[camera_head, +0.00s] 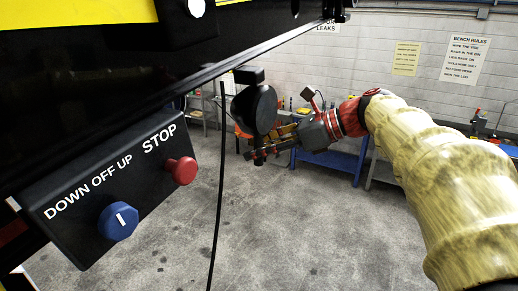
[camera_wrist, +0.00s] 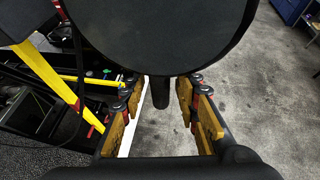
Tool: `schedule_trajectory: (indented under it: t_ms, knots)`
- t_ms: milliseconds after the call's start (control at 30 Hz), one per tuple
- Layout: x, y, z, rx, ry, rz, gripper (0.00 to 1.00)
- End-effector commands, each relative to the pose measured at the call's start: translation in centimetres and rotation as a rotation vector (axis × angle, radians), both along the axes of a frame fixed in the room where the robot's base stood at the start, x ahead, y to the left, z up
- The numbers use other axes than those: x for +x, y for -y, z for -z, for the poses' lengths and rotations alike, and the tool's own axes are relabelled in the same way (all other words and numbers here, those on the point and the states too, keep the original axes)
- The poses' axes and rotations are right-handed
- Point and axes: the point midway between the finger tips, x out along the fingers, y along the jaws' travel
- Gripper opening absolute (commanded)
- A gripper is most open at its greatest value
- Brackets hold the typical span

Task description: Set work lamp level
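The work lamp (camera_head: 254,110) is a black round head hanging below a bracket at the edge of the black machine. In the head view it appears slightly tilted; I cannot tell its exact angle. In the wrist view its dark round back (camera_wrist: 160,35) fills the top. A short black handle (camera_wrist: 160,92) sticks out below it. My gripper (camera_head: 263,152) is at the lamp's lower end. In the wrist view my gripper (camera_wrist: 160,104) is open, its orange-padded fingers on either side of the handle with a gap on both sides.
A control box (camera_head: 110,190) with a blue knob (camera_head: 118,221) and a red stop button (camera_head: 181,170) is at left. A black cable (camera_head: 217,190) hangs near the lamp. A blue bench (camera_head: 330,162) stands behind. The concrete floor (camera_head: 310,235) below is clear.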

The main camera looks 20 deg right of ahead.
Motion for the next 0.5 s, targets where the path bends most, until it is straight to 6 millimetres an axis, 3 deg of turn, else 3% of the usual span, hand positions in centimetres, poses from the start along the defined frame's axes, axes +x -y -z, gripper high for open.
schedule_trajectory:
  t_ms: [333,500]
  knots:
    - [-0.1,0.1,0.0,0.0,0.0,0.0,0.35]
    - [-1.1,1.3,-0.8,0.0,0.0,0.003,0.35]
